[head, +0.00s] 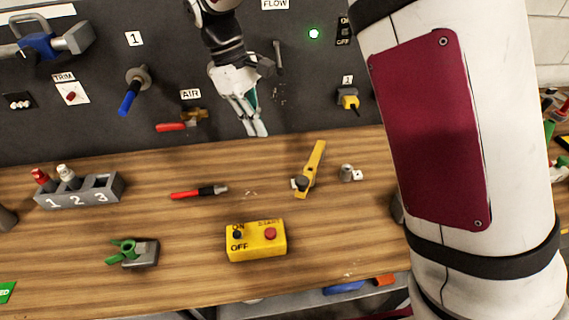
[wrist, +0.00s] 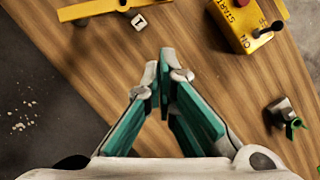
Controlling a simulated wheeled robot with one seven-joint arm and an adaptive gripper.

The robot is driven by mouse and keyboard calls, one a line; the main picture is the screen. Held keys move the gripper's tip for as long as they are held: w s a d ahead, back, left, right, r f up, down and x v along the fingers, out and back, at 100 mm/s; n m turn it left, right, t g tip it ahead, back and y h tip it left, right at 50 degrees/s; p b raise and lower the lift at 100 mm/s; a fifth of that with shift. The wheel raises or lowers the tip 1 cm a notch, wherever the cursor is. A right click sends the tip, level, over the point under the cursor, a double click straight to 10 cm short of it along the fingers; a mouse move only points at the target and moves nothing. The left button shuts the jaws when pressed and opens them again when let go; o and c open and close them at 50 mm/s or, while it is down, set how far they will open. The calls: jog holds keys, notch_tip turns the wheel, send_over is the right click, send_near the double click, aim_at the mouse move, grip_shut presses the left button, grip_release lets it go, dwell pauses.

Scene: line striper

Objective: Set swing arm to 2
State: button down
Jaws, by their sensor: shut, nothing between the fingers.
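The swing arm is a yellow bar (head: 314,160) on the bench, turned on a dark pivot at its near end, with its free end pointing toward the back wall. Its edge also shows at the top of the wrist view (wrist: 88,9). A small white block marked 1 (wrist: 139,20) lies beside it in the wrist view. In the head view a small white block (head: 357,175) sits right of the arm; I cannot read its mark. My gripper (head: 258,133) is shut and empty, left of the arm and apart from it. Its teal-padded fingers (wrist: 167,85) meet in the wrist view.
A yellow ON/OFF START box (head: 257,243) stands in front. A red-handled tool (head: 198,192) and a green-handled clamp (head: 132,253) lie left. A grey knob (head: 346,172) stands right of the arm. The panel behind carries valves and levers. My arm covers the right side.

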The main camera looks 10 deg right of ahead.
aim_at(300, 178)
jog(key=s+d+f+p, duration=0.2)
jog(key=s+d+f, duration=0.2)
jog(key=f, duration=0.5)
jog(key=shift+d+p, duration=0.4)
jog(key=shift+d, duration=0.3)
jog(key=shift+s+d, duration=0.1)
jog(key=shift+s, duration=0.05)
jog(key=shift+s+d+r+n+t+p, duration=0.1)
jog(key=shift+s+d+n+t+p, duration=0.2)
jog(key=shift+s+d+n+p, duration=0.7)
jog(key=s+d+n+t+p, duration=0.1)
jog(key=d+n+t+p, duration=0.2)
jog(key=d+n, duration=0.7)
jog(key=shift+s+d+n, duration=0.3)
jog(key=shift+s+d, duration=0.05)
jog(key=shift+d, duration=1.85)
